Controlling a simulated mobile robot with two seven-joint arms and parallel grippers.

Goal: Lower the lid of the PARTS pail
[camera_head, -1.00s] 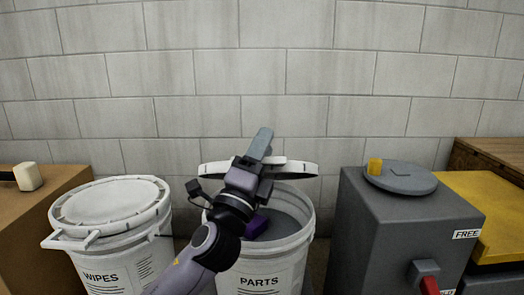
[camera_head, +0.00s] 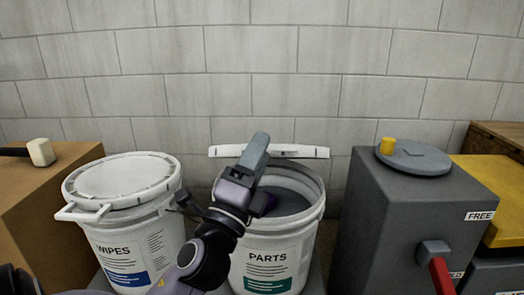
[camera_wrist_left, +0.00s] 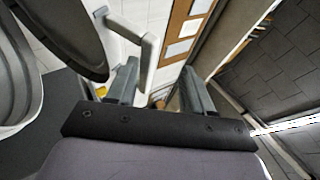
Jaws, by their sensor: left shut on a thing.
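The white PARTS pail (camera_head: 268,265) stands in the middle of the head view with its mouth uncovered toward me. Its white lid (camera_head: 308,152) is raised at the back of the mouth, seen nearly edge-on. My left gripper (camera_head: 257,148) is above the pail and hides part of the lid. In the left wrist view the gripper (camera_wrist_left: 158,88) has its fingers either side of a white bracket-shaped handle (camera_wrist_left: 149,47), and is shut on it. A dark disc (camera_wrist_left: 75,35), apparently the lid's face, is beside it. My right gripper is not in view.
A lidded WIPES pail (camera_head: 122,180) stands close on the left, beside a brown box with a mallet (camera_head: 40,152). A grey cabinet (camera_head: 400,215) with a red-handled switch (camera_head: 440,274) stands on the right. A block wall (camera_head: 300,60) is close behind.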

